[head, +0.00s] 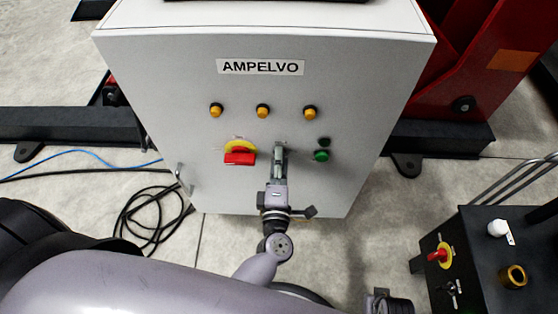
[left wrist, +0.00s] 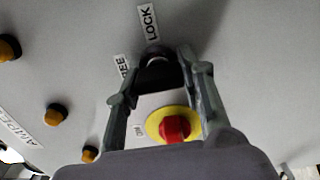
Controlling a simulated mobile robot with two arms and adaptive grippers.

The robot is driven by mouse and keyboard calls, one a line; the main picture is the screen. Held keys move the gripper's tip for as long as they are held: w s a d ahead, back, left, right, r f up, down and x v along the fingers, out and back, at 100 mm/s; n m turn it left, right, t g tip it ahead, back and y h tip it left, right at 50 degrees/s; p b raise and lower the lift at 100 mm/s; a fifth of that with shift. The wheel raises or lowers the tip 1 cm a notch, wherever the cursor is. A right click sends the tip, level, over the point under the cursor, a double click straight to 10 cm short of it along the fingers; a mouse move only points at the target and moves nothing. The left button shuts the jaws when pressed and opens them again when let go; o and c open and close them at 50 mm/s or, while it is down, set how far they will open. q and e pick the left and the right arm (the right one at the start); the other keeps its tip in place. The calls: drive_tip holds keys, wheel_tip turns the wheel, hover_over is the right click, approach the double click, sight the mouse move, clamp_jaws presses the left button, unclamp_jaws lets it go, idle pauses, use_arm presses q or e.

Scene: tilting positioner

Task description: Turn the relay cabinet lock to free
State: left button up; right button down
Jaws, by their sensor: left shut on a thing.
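The relay cabinet (head: 190,110) is a light grey box with an "AMPELVO" label. My left gripper (head: 280,148) is at its front face, between the red switch and the green button, and covers the lock in the head view. In the left wrist view, the dark round lock (left wrist: 157,56) sits between the tips of my left gripper (left wrist: 166,66), which is shut on it. A "LOCK" label (left wrist: 148,22) and a partly hidden "FREE" label (left wrist: 122,68) stand beside it. I cannot tell which way the lock points.
A red switch on a yellow plate (head: 240,157) is close left of the gripper. A green button (head: 321,155) is to the right, several orange lamps (head: 263,111) above. A black control box (head: 480,262) stands at lower right. Cables (head: 150,215) lie on the floor at left.

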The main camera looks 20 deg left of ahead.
use_arm(q)
drive_tip(key=o, duration=1.2)
drive_tip(key=shift+c, duration=0.2)
drive_tip(key=shift+s, duration=0.15)
drive_tip(key=v, duration=1.1)
drive_tip(key=shift+s, duration=0.35)
drive_tip(key=shift+d, duration=0.15)
